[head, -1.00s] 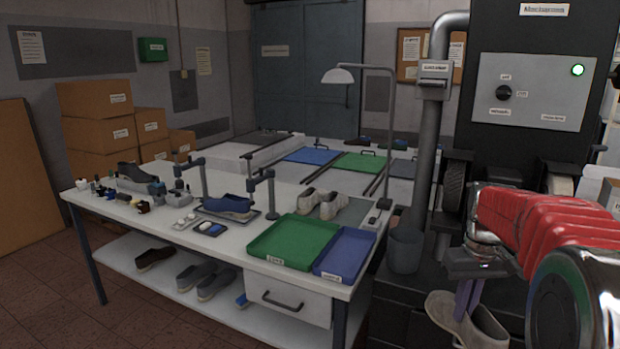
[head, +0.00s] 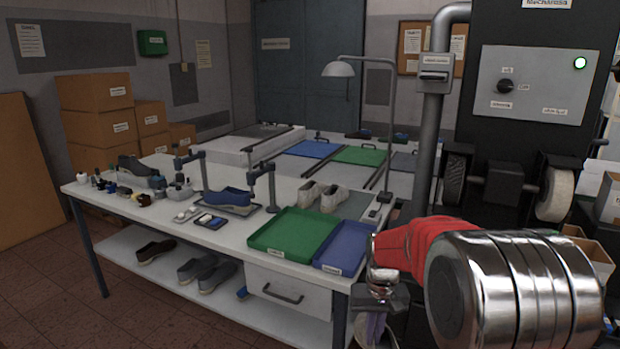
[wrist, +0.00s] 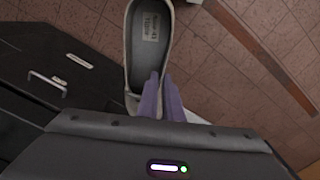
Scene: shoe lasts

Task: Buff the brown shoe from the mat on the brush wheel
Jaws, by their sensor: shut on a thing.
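My gripper (wrist: 162,98) is shut on a light grey-beige shoe (wrist: 150,55), with its purple fingers at one end of the shoe's opening. The shoe hangs over the floor in the wrist view, its pale insole label showing. In the head view my gripper (head: 372,327) is low at the bottom edge, right of the table, and the shoe is mostly out of sight. A dark wheel (head: 454,182) and a pale wheel (head: 554,194) sit on the machine, up and to the right of the gripper. A dark brown shoe (head: 155,252) lies on the lower shelf.
The table (head: 210,235) holds a green tray (head: 290,236), a blue tray (head: 344,250), a pair of beige shoes (head: 322,197) and a blue shoe (head: 230,198). The machine's control panel (head: 540,82) has a lit green lamp. A grey duct (head: 427,140) stands left of the wheels.

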